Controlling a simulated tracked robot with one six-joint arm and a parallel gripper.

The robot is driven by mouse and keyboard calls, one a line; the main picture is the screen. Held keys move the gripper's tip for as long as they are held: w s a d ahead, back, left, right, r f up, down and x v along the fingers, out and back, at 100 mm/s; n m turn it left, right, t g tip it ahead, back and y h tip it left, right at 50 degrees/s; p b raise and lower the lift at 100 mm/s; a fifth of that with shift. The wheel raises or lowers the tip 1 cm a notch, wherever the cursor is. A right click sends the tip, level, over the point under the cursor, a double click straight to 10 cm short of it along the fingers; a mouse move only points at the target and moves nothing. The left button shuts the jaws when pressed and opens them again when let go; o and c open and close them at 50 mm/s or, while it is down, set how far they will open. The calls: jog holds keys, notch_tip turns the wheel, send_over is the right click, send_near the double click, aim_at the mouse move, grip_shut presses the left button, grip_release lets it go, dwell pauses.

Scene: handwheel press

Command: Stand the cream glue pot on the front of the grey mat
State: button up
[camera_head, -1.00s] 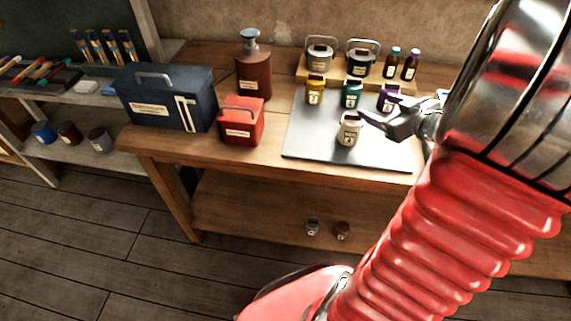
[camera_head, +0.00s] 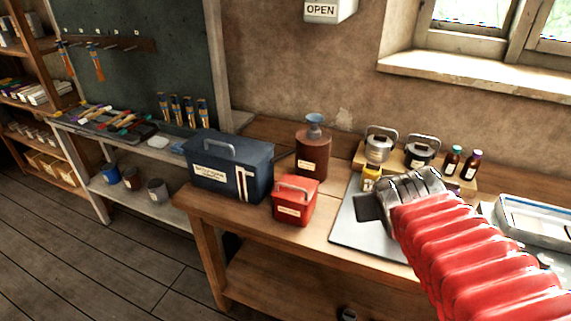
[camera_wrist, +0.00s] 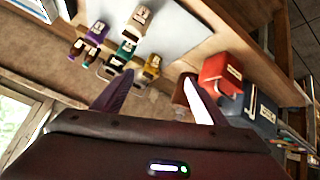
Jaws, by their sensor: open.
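The cream glue pot (camera_wrist: 141,15) stands upright on the grey mat (camera_wrist: 190,32) at the top of the wrist view. It is apart from my gripper (camera_wrist: 157,80), whose two fingers are spread with nothing held between them. In the head view the mat (camera_head: 352,228) lies on the bench, partly covered by my red arm, and the cream pot is hidden there. A yellow pot (camera_wrist: 152,66), a teal pot (camera_wrist: 127,43) and a purple pot (camera_wrist: 97,31) stand farther back than the cream one. In the head view my fingertips cannot be made out.
A red box (camera_head: 294,203), a dark blue toolbox (camera_head: 222,172) and a brown bottle with a blue top (camera_head: 312,156) stand left of the mat. Lidded pots (camera_head: 378,149) and small bottles (camera_head: 470,166) are behind it. A framed tray (camera_head: 530,225) lies to the right.

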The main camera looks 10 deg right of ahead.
jog(key=s+a+f+g+y, duration=0.1)
jog(key=s+a+y, duration=0.1)
jog(key=s+a, duration=0.2)
jog(key=s+a+f+n+g+y, duration=0.1)
jog(key=s+a, duration=0.4)
jog(key=a, duration=0.5)
jog(key=shift+s+a+n+g+y, duration=0.2)
jog(key=shift+a+n+g+y, duration=0.1)
jog(key=shift+y, duration=0.4)
